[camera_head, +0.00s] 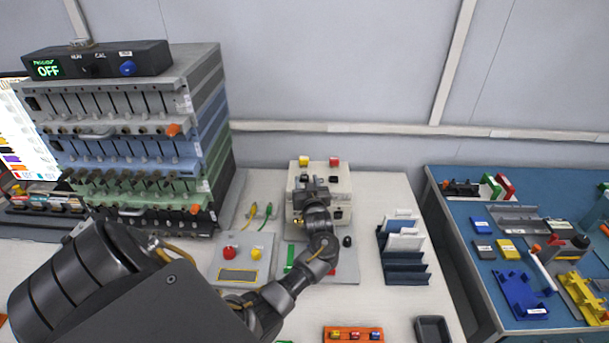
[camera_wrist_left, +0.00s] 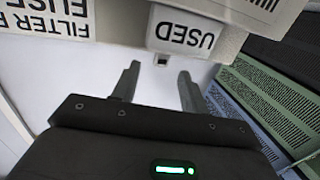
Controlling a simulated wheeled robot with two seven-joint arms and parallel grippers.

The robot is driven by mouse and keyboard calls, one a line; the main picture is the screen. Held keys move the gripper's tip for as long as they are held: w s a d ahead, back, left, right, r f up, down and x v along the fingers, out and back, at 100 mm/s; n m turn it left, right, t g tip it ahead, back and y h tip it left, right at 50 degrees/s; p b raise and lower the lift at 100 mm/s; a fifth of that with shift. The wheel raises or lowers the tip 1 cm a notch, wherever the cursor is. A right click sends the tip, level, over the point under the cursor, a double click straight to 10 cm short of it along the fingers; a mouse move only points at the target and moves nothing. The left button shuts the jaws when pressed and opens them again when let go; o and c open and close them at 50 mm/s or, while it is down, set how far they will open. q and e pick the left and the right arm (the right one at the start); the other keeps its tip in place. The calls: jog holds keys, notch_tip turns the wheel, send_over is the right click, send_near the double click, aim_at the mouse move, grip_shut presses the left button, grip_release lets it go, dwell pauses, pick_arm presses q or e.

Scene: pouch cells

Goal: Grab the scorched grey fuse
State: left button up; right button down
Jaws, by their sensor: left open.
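My left gripper (camera_head: 313,185) is at the front of a cream-coloured box unit (camera_head: 343,190) in the middle of the bench. In the left wrist view the two fingers of my left gripper (camera_wrist_left: 161,76) are apart, with nothing seen held between them. A small grey piece with a dark end (camera_wrist_left: 162,60) shows between the fingertips, just by a white block labelled USED (camera_wrist_left: 186,31). I cannot tell whether it is the scorched grey fuse. No scorch marks can be made out. My right gripper is not in view.
A tall stack of racks (camera_head: 130,130) stands at the left. A button panel (camera_head: 240,262) lies beside the box unit. A dark blue stand (camera_head: 405,265), an orange tray (camera_head: 340,327) and an empty dark tray (camera_head: 433,330) lie to the right and front. A blue table (camera_head: 450,208) holds several parts.

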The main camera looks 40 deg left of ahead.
aim_at(304, 176)
pick_arm(q)
jog(key=shift+x, duration=0.8)
jog(key=shift+w+a, duration=0.3)
jog(key=shift+a, duration=0.2)
jog(key=shift+d, duration=0.1)
grip_shut()
